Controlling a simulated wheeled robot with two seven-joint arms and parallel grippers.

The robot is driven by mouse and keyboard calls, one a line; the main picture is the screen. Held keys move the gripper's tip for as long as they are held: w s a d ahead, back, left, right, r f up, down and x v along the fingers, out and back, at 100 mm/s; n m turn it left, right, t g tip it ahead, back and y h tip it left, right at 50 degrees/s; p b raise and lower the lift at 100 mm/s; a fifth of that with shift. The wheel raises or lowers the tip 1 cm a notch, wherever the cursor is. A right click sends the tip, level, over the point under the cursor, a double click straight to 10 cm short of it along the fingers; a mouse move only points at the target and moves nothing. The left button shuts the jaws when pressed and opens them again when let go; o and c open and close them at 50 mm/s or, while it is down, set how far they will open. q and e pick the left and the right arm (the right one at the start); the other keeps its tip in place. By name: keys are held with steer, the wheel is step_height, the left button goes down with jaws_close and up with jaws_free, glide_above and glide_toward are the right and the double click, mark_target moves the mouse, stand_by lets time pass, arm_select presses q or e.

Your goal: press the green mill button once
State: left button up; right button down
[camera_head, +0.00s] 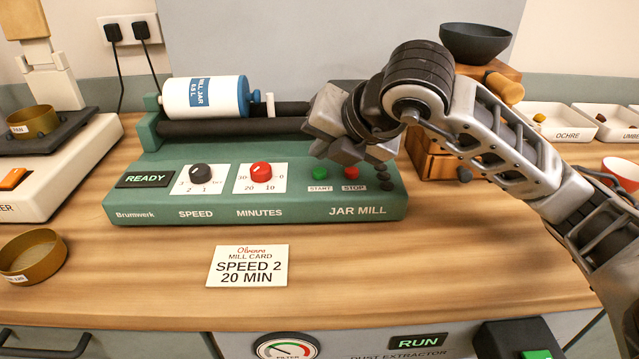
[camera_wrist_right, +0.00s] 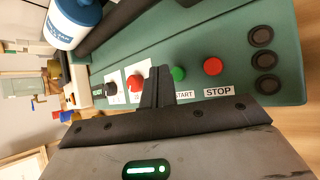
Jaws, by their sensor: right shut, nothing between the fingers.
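The green START button (camera_head: 320,173) sits on the sloped front of the green jar mill (camera_head: 240,212), left of the red STOP button (camera_head: 351,172). My right gripper (camera_head: 325,150) is shut and empty, just above and behind the green button in the head view. In the right wrist view its closed fingertips (camera_wrist_right: 158,72) show beside the green button (camera_wrist_right: 178,74). I cannot tell the exact gap, and the button is fully visible. The mill display (camera_head: 145,179) reads READY. My left gripper is not in view.
A red minutes knob (camera_head: 261,172) and a dark speed knob (camera_head: 201,171) stand left of the buttons. A white mill jar (camera_head: 204,97) lies on the rollers. A mill card (camera_head: 247,266) reads speed 2, 20 min. A brown sieve (camera_head: 32,256) lies at left.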

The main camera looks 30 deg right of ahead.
steer(key=shift+f, duration=0.3)
stand_by(0.8)
stand_by(0.9)
steer(key=shift+f+b, duration=0.4)
steer(key=shift+b, duration=0.35)
